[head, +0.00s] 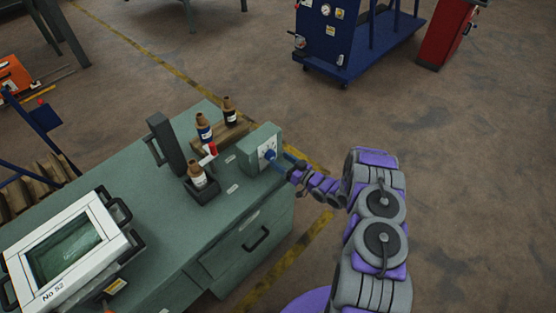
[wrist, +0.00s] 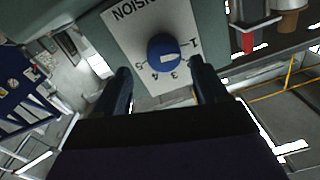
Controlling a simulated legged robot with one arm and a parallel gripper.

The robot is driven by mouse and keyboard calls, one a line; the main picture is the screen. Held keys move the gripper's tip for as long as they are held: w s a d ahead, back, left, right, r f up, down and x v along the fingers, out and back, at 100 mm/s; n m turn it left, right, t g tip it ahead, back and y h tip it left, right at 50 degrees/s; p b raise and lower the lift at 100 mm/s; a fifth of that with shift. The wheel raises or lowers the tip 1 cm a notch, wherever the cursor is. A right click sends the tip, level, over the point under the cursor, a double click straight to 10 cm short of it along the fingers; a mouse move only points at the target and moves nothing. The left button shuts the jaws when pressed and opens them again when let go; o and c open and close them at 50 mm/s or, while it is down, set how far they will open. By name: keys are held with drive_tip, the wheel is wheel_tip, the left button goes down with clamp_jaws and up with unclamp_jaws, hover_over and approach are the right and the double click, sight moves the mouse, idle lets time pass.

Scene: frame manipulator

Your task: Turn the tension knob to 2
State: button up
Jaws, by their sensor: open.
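The tension knob (wrist: 164,52) is round and blue with a small white mark. It sits on a white dial plate (wrist: 137,22) lettered upside down in the wrist view, with numbers around its lower side. I cannot tell exactly which number the mark points at. The dial is on the face of a grey-green box (head: 247,146) at the bench's right end. My gripper (wrist: 163,86) is open, its dark fingers spread to either side below the knob, with no visible contact.
The green bench (head: 235,201) holds several brown-capped bottles (head: 204,130), a black upright holder (head: 165,143) and a white-framed screen (head: 68,247). A blue cart (head: 345,62) and a red cabinet (head: 449,35) stand at the back. The floor to the right is clear.

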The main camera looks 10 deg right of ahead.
sight(273, 157)
drive_tip(key=w+a, duration=0.2)
drive_tip(key=a, duration=0.1)
drive_tip(key=shift+w, duration=0.1)
drive_tip(key=shift+d, duration=0.6)
drive_tip(key=shift+c, duration=0.6)
drive_tip(key=shift+a, duration=0.45)
drive_tip(key=c, duration=0.5)
drive_tip(key=shift+c, duration=1.3)
drive_tip(key=shift+d, duration=0.15)
drive_tip(key=shift+c, duration=0.8)
